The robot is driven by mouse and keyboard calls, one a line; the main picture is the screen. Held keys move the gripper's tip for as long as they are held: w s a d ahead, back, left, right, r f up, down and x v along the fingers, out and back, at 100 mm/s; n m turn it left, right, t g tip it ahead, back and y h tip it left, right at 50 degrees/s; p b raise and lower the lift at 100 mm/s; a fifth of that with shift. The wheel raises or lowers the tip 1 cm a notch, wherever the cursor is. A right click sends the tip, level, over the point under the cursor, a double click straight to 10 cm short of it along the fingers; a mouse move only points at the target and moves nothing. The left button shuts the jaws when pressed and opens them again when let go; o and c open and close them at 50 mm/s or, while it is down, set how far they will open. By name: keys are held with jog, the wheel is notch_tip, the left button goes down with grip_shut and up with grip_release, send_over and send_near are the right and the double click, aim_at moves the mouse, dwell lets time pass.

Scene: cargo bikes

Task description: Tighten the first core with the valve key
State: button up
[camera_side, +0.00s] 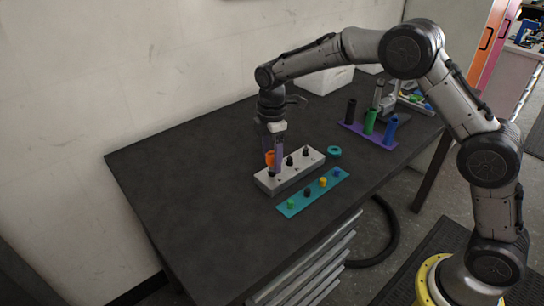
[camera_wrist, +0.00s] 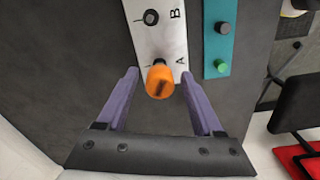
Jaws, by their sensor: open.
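The pale grey block (camera_side: 270,184) lies on the dark table, with several black cores (camera_side: 290,161) standing in a row along it. In the wrist view the block (camera_wrist: 142,37) carries the letters A and B, and a core (camera_wrist: 151,17) shows beside B. The orange valve key (camera_wrist: 160,80) stands at position A, and it also shows in the side view (camera_side: 269,158); it hides whatever is under it. My gripper (camera_wrist: 160,73) is open, with its purple fingers on either side of the key and gaps between. In the side view my gripper (camera_side: 272,160) points down at the block's left end.
A teal strip (camera_side: 297,203) with several coloured caps lies in front of the block. A teal ring (camera_side: 334,152) lies to its right. A purple rack (camera_side: 355,128) with black, green and blue cylinders stands farther right. The table's left part is clear.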

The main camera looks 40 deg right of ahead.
jog(key=n, duration=0.9)
grip_shut()
jog(key=m, duration=0.5)
jog(key=shift+m, duration=0.4)
jog(key=m, duration=0.6)
